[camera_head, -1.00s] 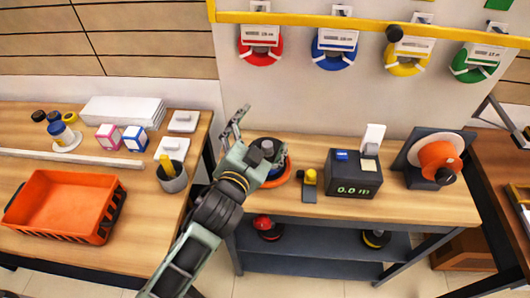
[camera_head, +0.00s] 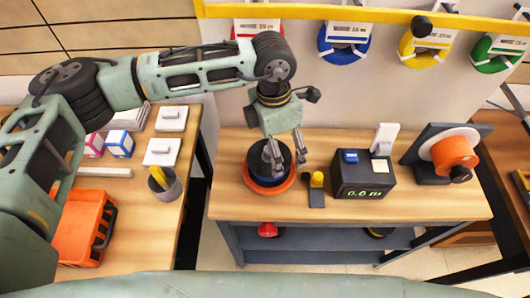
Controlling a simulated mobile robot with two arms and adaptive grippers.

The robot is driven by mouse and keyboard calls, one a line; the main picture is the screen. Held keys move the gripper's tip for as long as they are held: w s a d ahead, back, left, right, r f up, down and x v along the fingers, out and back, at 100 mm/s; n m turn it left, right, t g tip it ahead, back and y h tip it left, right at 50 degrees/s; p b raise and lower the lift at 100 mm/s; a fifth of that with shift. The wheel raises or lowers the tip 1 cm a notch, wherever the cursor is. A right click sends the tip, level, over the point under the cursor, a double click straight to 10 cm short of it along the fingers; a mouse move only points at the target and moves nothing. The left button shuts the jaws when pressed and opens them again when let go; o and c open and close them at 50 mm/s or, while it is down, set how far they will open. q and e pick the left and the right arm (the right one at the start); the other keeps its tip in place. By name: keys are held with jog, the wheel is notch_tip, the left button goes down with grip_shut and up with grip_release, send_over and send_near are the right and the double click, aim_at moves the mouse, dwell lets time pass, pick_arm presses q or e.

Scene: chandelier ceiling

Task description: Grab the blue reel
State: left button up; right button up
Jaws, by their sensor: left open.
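A blue coil (camera_head: 343,45) with a white label hangs on the wall under the yellow rail. On the middle table, a dark reel (camera_head: 259,165) with a blue band sits on an orange-red round base (camera_head: 262,190). My left gripper (camera_head: 287,160) reaches down from above, open, with its fingers over the right part of this reel. The fingers hide part of it, and I cannot tell whether they touch it. My right gripper is not in view.
A meter box (camera_head: 362,176) and a small black stand with a yellow knob (camera_head: 317,188) stand right of the reel. An orange reel on a stand (camera_head: 452,153) is farther right. A grey cup (camera_head: 164,184) and orange crate (camera_head: 87,228) are on the left table.

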aim_at(269, 159)
pick_arm(q)
jog(key=shift+w+a+r+y, duration=0.15)
jog(key=shift+w+a+y, duration=0.15)
jog(key=shift+w+a, duration=0.45)
jog(key=shift+s+a+f, duration=0.15)
jog(key=shift+a+f, duration=0.1)
jog(key=shift+a, duration=0.05)
jog(key=shift+s+d+f+p, duration=0.1)
jog(key=shift+s+f+p, duration=0.05)
jog(key=shift+f+p, duration=0.9)
jog(key=shift+f, duration=0.15)
notch_tip(269, 159, down, 4)
jog(key=shift+r+p, duration=0.2)
jog(key=shift+p, duration=0.8)
jog(key=shift+f, duration=0.5)
jog(key=c, duration=1.1)
jog(key=shift+c, duration=0.5)
